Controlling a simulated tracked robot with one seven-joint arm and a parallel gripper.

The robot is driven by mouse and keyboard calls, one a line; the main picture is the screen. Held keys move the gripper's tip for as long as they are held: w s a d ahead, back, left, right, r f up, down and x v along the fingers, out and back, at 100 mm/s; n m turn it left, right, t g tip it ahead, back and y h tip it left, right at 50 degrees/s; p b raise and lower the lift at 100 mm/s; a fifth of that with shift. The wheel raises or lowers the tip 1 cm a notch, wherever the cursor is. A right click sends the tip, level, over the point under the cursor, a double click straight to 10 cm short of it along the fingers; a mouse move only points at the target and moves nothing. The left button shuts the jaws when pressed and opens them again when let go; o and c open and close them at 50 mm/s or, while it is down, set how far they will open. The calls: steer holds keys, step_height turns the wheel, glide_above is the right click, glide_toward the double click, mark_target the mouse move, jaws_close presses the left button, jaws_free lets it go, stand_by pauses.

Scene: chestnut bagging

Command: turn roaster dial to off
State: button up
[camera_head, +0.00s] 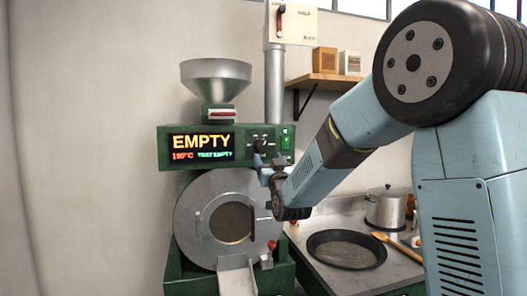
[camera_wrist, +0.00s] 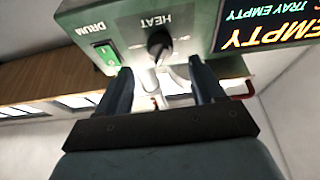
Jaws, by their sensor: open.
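The green roaster (camera_head: 163,148) stands against the wall, and its screen (camera_head: 203,146) reads EMPTY. Its black heat dial (camera_wrist: 159,43) sits on a pale panel marked HEAT in the wrist view, where the lettering appears upside down. The dial shows small in the head view (camera_head: 262,145), partly behind my arm. My gripper (camera_wrist: 160,65) is open and empty in front of the panel. Its two dark fingers reach toward the dial, one to each side, and I see no contact. The dial's exact pointer setting is too small to read.
A green DRUM switch (camera_wrist: 104,52) sits beside the dial. Below the panel are the round drum door (camera_head: 192,222) and a chute (camera_head: 238,278). A black pan (camera_head: 346,250) and a steel pot (camera_head: 385,210) stand on the counter at right.

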mark_target(262, 149)
steer(key=x, duration=0.7)
steer(key=shift+c, duration=0.5)
steer(key=c, duration=1)
steer(key=shift+o, duration=0.2)
